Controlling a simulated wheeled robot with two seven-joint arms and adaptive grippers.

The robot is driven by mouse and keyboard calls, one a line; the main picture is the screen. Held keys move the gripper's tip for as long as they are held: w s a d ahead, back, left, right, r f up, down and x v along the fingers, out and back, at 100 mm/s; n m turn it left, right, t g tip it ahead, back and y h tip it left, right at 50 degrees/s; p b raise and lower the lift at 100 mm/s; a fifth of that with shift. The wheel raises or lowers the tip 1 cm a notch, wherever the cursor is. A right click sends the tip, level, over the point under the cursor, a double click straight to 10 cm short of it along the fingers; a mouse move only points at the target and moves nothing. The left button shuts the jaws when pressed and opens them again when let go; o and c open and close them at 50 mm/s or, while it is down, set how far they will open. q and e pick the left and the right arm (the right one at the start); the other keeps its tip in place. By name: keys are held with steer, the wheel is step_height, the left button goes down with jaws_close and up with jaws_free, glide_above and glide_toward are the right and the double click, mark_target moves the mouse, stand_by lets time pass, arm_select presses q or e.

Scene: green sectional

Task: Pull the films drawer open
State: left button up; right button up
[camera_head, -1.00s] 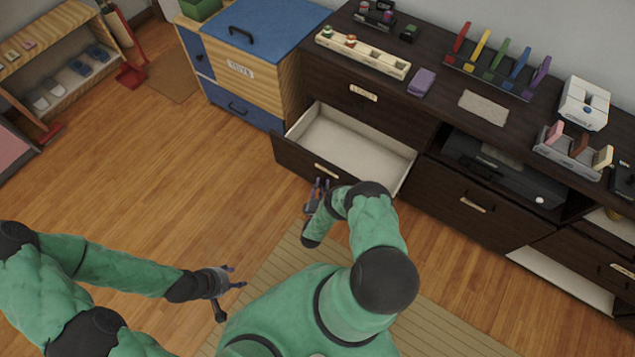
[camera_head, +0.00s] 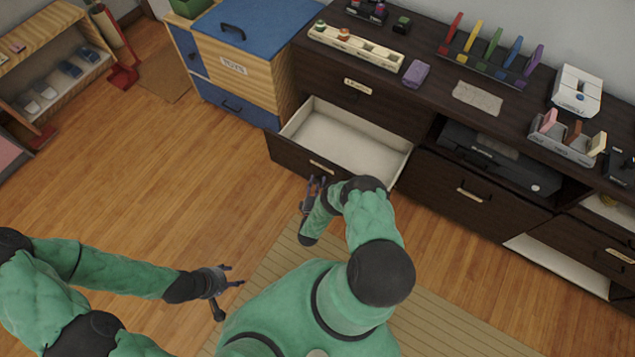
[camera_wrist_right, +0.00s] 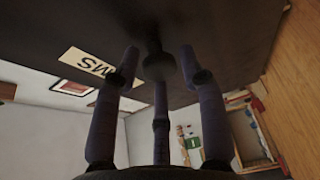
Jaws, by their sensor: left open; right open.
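The films drawer (camera_head: 322,167) is the dark lower-left drawer of the long cabinet, standing well open with its pale, empty inside (camera_head: 345,143) showing. Its front fills the top of the right wrist view, where a label (camera_wrist_right: 88,66) is partly hidden and reads "MS". My right gripper (camera_head: 315,184) is open just in front of the drawer front. In the right wrist view its spread fingers (camera_wrist_right: 158,65) are on either side of a dark handle (camera_wrist_right: 157,62); contact cannot be told. My left gripper (camera_head: 234,276) is open and empty over the floor.
The dark cabinet (camera_head: 430,125) carries a coloured rack (camera_head: 490,58), a long cream tray (camera_head: 355,46) and a purple block (camera_head: 416,73). A blue-lidded toy chest (camera_head: 232,70) stands left of the drawer. The wooden floor in front is clear, with a striped mat (camera_head: 440,325) beneath me.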

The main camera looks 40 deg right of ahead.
steer(key=v, duration=1.1)
steer(key=shift+s+a, duration=0.15)
steer(key=shift+a, duration=0.05)
